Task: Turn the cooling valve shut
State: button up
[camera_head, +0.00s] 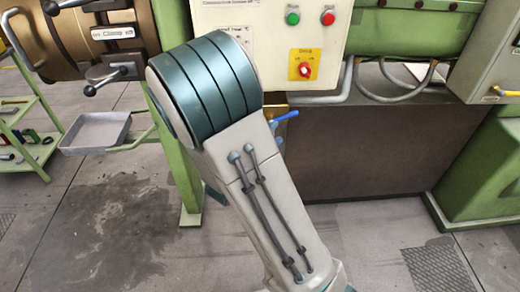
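A small blue lever handle (286,116) shows just right of my arm, below the control box. It looks like the cooling valve's handle. It points up and to the right, and a brass-coloured part shows at its left. The rest of the valve is hidden behind my arm, so I cannot tell whether it is open or shut. My grey and teal arm crosses the middle of the view. My gripper is not in view.
A cream control box (225,20) with buttons and a red rotary switch (306,70) on a yellow plate hangs above the handle. A yellow lever (508,93) is on the right cabinet. A grey tray (95,132) and green cart (25,125) stand left. Open floor lies in front.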

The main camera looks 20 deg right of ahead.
jog(key=s+a+r+n+g+y+p, duration=0.2)
jog(key=a+r+n+y+p, duration=0.5)
jog(key=a+n+y, duration=0.75)
jog(key=s+d+r+n+g+p, duration=0.1)
jog(key=s+d+r+n+g, duration=0.1)
jog(key=s+n, duration=0.3)
jog(key=s+d+r+n+g+p, duration=0.1)
jog(key=s+d+r+n+g, duration=0.2)
jog(key=s, duration=0.6)
jog(key=shift+s+r+n+y+p, duration=0.35)
jog(key=shift+s+r+n+p, duration=0.05)
jog(key=shift+r+n, duration=0.5)
